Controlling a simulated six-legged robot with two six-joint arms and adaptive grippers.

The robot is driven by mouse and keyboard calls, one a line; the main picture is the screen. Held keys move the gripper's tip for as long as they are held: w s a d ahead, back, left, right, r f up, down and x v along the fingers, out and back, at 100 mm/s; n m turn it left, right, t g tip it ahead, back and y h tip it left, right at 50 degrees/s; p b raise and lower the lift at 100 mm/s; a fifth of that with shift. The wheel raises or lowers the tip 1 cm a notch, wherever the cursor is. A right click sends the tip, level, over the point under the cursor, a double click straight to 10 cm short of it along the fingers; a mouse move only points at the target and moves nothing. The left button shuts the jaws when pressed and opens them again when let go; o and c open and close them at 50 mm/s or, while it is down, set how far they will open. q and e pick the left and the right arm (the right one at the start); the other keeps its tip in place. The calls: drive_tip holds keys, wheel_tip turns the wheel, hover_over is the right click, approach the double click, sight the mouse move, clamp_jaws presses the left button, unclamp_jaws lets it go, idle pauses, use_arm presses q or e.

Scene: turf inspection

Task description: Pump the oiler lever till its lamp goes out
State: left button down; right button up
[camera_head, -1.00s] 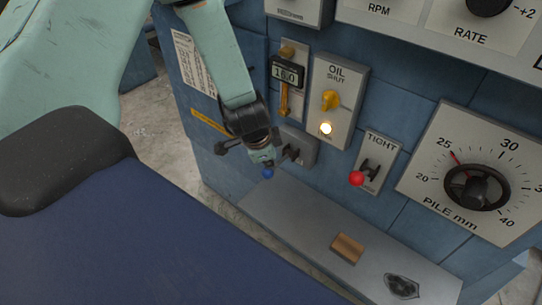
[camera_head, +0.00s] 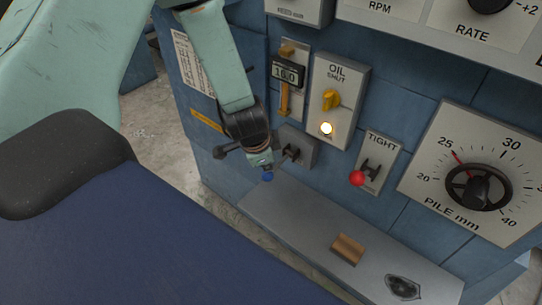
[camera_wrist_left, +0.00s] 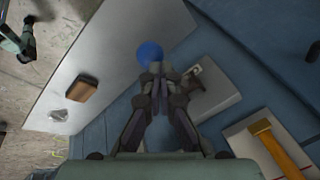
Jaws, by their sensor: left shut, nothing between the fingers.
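The oiler lever ends in a blue knob (camera_head: 267,177) and comes from a grey box (camera_head: 298,147) on the blue panel. Its lever points down, and the knob also shows in the left wrist view (camera_wrist_left: 150,53). The lamp (camera_head: 326,128) on the OIL plate (camera_head: 337,95) is lit. My left gripper (camera_head: 262,164) is shut and empty, with its fingertips just above the blue knob; it shows in the left wrist view (camera_wrist_left: 157,72) too. I cannot tell whether the tips touch the knob. The gripper hides part of the lever. My right gripper is not in view.
A red-knobbed lever (camera_head: 357,178) on the TIGHT plate stands to the right, with the PILE dial (camera_head: 477,187) beyond. A yellow valve handle (camera_head: 331,100) is on the OIL plate. Below, a grey ledge (camera_head: 300,232) bears a wooden block (camera_head: 347,249).

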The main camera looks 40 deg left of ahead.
use_arm(q)
drive_tip(key=shift+s+f+b, duration=0.35)
drive_tip(key=shift+f+b, duration=0.05)
drive_tip(key=shift+f, duration=0.25)
idle(0.8)
idle(0.5)
drive_tip(key=shift+w+r+p, duration=0.25)
drive_tip(key=shift+r+p, duration=0.35)
drive_tip(key=shift+p, duration=0.1)
drive_tip(key=shift+w+r+p, duration=0.25)
drive_tip(key=shift+r+p, duration=0.35)
drive_tip(key=shift+p, duration=0.05)
drive_tip(key=shift+w+d+r+p, duration=0.1)
drive_tip(key=shift+w+r+p, duration=0.3)
drive_tip(key=shift+r+p, duration=0.5)
drive_tip(key=shift+w+a+r+p, duration=0.1)
drive_tip(key=shift+w+r+p, duration=0.4)
drive_tip(key=shift+p, duration=0.6)
drive_tip(key=shift+w+d+r+p, duration=0.1)
drive_tip(key=shift+w+r+p, duration=0.15)
drive_tip(key=shift+r+p, duration=0.7)
drive_tip(key=shift+f, duration=0.1)
wheel_tip(320, 180, up, 5)
drive_tip(key=p, duration=0.6)
hover_over(279, 164)
drive_tip(key=shift+f, duration=0.25)
